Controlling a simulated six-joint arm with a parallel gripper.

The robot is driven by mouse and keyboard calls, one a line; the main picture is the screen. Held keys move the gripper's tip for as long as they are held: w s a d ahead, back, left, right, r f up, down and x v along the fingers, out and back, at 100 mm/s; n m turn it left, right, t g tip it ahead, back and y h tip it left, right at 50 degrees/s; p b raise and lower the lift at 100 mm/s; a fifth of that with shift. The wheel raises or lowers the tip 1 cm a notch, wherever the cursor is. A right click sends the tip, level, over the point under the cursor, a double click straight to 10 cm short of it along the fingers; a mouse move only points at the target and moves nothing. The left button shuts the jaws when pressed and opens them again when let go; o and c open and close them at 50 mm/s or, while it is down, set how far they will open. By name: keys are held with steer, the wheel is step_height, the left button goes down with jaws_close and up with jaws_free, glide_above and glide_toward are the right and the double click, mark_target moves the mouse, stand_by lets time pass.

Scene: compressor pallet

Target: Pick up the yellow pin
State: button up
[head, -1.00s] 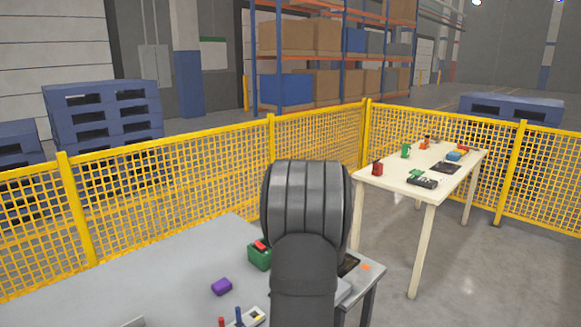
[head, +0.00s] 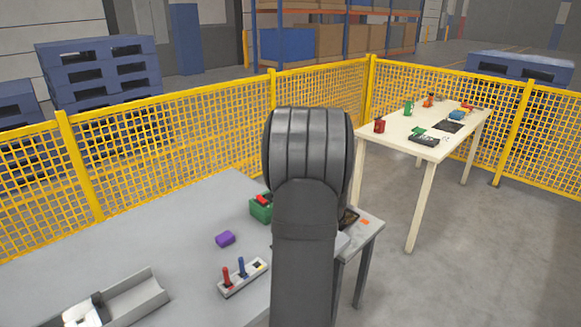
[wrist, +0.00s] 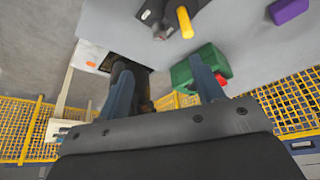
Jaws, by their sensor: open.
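A yellow pin (wrist: 185,21) shows near the top of the wrist view, beside a dark and light grey part on the grey table. I cannot tell whether it stands in that part. In the head view I cannot make out the yellow pin; my arm covers part of the table. My gripper (wrist: 163,68) is open in the wrist view, its two blue-grey fingers apart with nothing seen between them. The pin lies beyond the fingertips, toward the top of that view. My gripper is hidden behind my arm in the head view.
A green box (head: 261,211) with a red piece, a purple block (head: 225,239), a grey holder (head: 233,283) with red and blue pins, and a grey tray (head: 140,299) are on the grey table. A yellow mesh fence (head: 180,150) and a cream table (head: 397,135) stand beyond.

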steer(key=c, duration=0.4)
steer(key=w+a+r+m+g, duration=0.1)
steer(key=a+r+m+g, duration=0.15)
steer(key=m, duration=0.85)
steer(key=w+a+r+m+g, duration=0.1)
steer(key=a+r+m+g, duration=0.2)
steer(key=m, duration=0.7)
steer(key=shift+t+h, duration=0.3)
steer(key=shift+t, duration=0.15)
step_height(320, 180, down, 11)
steer(key=shift+d+r, duration=0.1)
steer(key=shift+r, duration=0.05)
steer(key=shift+s+d+f, duration=0.1)
steer(key=shift+d+f, duration=0.05)
steer(key=shift+f, duration=1.2)
steer(key=shift+s+d+f, duration=0.1)
steer(key=shift+f, duration=1.2)
